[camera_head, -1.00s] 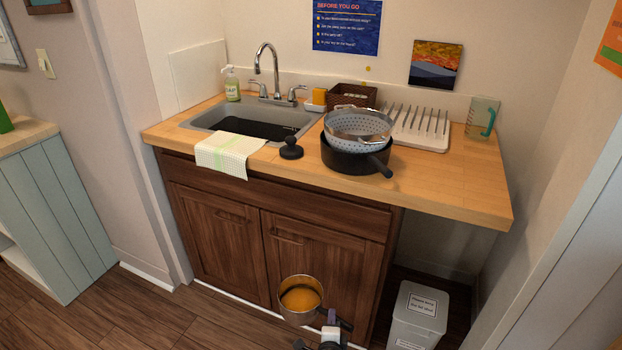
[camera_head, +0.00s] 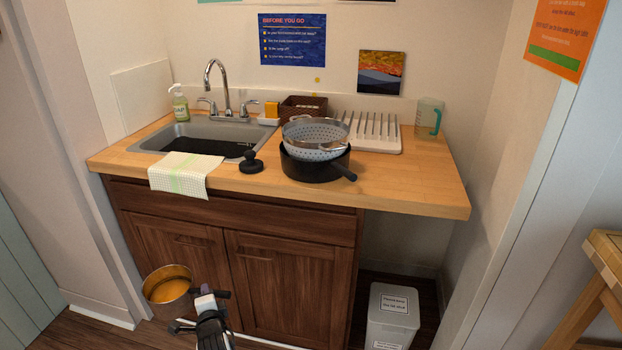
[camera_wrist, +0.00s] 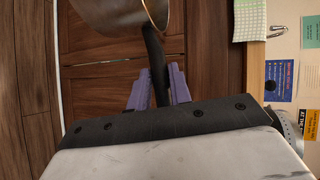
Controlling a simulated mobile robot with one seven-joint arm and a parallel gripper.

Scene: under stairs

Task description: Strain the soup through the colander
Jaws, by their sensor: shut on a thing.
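A metal saucepan (camera_head: 158,296) with orange soup (camera_head: 170,286) is held low in front of the cabinet doors, below the counter. My gripper (camera_head: 208,299) is shut on its dark handle. In the wrist view, the purple fingers of my gripper (camera_wrist: 159,88) close around the black handle (camera_wrist: 154,55), with part of the pan (camera_wrist: 110,12) at the top. A metal colander (camera_head: 316,148) with perforated sides sits in the top of a black pot (camera_head: 318,171) on the counter. The pot's handle points to the front right.
The wooden counter (camera_head: 415,190) has a sink (camera_head: 150,146) at left with a towel (camera_head: 182,172) over its edge. A black knobbed object (camera_head: 251,165) stands left of the pot. A drying rack (camera_head: 374,141) and a measuring jug (camera_head: 429,117) are behind right. A bin (camera_head: 391,318) stands below.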

